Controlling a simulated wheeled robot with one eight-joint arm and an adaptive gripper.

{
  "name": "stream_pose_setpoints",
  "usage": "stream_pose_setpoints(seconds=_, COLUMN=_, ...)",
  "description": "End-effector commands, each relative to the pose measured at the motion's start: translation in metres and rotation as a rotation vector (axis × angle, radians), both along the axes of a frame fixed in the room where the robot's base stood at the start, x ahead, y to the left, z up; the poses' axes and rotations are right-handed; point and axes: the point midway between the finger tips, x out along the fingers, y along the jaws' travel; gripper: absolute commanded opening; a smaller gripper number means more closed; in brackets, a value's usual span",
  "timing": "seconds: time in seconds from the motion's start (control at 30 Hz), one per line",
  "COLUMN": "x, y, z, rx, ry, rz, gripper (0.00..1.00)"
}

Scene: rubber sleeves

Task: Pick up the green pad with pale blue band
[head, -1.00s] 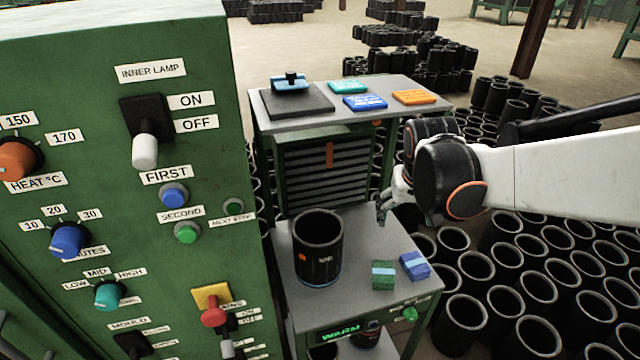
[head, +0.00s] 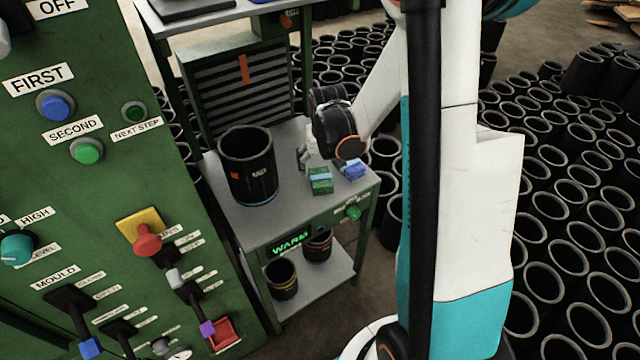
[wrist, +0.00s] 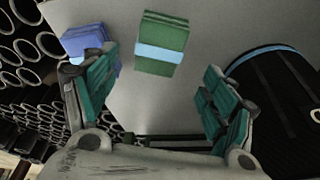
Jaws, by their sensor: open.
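The green pad with pale blue band (head: 320,180) lies on the grey shelf top of the stand, near its front edge. In the wrist view the pad (wrist: 163,42) is ahead of the fingertips, between their lines, and not touched. My gripper (wrist: 158,95) is open and empty. In the head view my gripper (head: 304,158) is just behind and left of the pad, partly hidden by the wrist. A blue pad with a paler band (head: 353,170) lies just right of the green one; in the wrist view it (wrist: 90,45) is close to the left finger.
A large black sleeve (head: 247,165) stands on the shelf left of the pads, near the right finger in the wrist view. The green control cabinet (head: 95,190) stands to the left. Black sleeves (head: 560,205) crowd the floor at right. Two sleeves stand on the lower shelf (head: 310,287).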

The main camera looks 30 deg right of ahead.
Motion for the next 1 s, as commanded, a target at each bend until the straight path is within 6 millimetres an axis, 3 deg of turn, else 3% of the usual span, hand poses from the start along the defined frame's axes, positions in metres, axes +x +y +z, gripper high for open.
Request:
stream_pose_setpoints(seconds=0.33, x=0.005, y=-0.003, z=-0.024, rx=0.0, ry=0.0, rz=0.0, gripper=0.78)
stream_pose_setpoints(seconds=0.63, x=0.013, y=-0.007, z=-0.063, rx=0.0, ry=0.0, rz=0.0, gripper=0.78)
stream_pose_setpoints(seconds=1.0, x=0.013, y=-0.007, z=-0.064, rx=0.0, ry=0.0, rz=0.0, gripper=0.78)
